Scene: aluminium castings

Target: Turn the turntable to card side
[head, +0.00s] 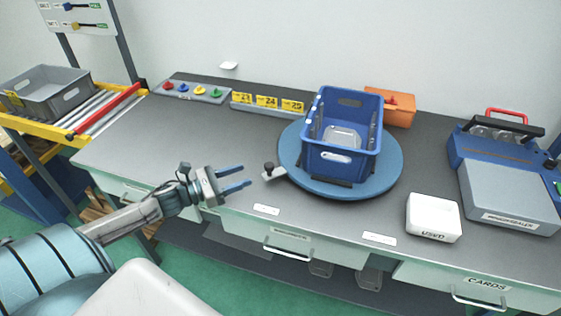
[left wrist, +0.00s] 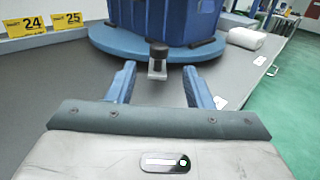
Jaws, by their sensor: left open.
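The round blue turntable (head: 393,168) sits on the grey workbench, with a blue crate (head: 341,163) standing on it. In the left wrist view the turntable (left wrist: 106,42) lies ahead of my fingers. A small handle with a black knob (head: 269,168) sticks out from the turntable's left front edge. My left gripper (head: 239,177) is open and empty, just left of the knob and apart from it. In the left wrist view the knob (left wrist: 158,50) is ahead of the gap between my fingertips (left wrist: 160,75). My right gripper is not in view.
A white box (head: 433,217) stands right of the turntable, near a blue and grey machine (head: 507,190). An orange box (head: 397,110) is behind the crate. Yellow number tags (head: 267,102) and a strip of coloured knobs (head: 192,91) line the back. The bench left of the turntable is clear.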

